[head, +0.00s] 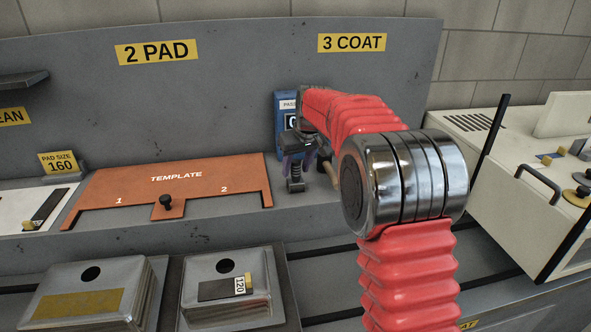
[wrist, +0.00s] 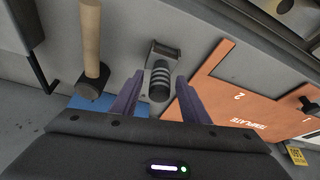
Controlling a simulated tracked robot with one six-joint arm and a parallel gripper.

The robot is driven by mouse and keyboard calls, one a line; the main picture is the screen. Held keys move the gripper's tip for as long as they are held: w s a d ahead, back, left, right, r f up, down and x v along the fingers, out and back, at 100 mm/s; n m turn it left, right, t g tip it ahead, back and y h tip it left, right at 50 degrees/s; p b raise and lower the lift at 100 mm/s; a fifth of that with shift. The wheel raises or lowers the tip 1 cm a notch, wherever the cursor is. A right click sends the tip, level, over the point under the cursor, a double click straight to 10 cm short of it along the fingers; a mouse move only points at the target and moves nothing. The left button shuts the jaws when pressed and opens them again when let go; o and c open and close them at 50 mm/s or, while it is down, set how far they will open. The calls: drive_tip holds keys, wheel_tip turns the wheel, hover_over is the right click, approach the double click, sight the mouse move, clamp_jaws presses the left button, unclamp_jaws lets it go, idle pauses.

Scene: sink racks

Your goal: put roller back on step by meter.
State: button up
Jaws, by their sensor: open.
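My gripper (wrist: 158,82) is open and points down at the grey step (head: 235,222). Between its purple fingers in the wrist view is a dark ribbed handle with a grey metal head (wrist: 160,80); no grip on it shows. It also shows under my gripper in the head view (head: 296,185). A wooden-handled tool with a dark head (wrist: 91,45), which looks like a roller, is left of the fingers, apart from them. Its handle is partly hidden in the head view (head: 331,175). The blue meter (head: 283,112) stands behind my gripper against the back panel.
The orange template (head: 165,190) lies left of my gripper, with a black knob. Two metal blocks (head: 85,285) (head: 225,265) sit on the lower front level. A cream machine (head: 505,190) with a handle stands at right. My red arm hides part of the step.

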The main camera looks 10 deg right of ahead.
drive_tip(key=v, duration=1.1)
drive_tip(key=shift+s+r, duration=0.1)
idle(0.4)
drive_tip(key=s+r+m, duration=0.1)
drive_tip(key=s+r, duration=0.1)
drive_tip(key=s, duration=1.8)
drive_tip(key=s+f, duration=0.5)
drive_tip(key=s, duration=0.4)
drive_tip(key=s+a+f+m+t+h, duration=0.1)
drive_tip(key=s+f, duration=0.3)
drive_tip(key=s, duration=0.6)
drive_tip(key=shift+s+f+m, duration=0.3)
drive_tip(key=shift+f, duration=0.1)
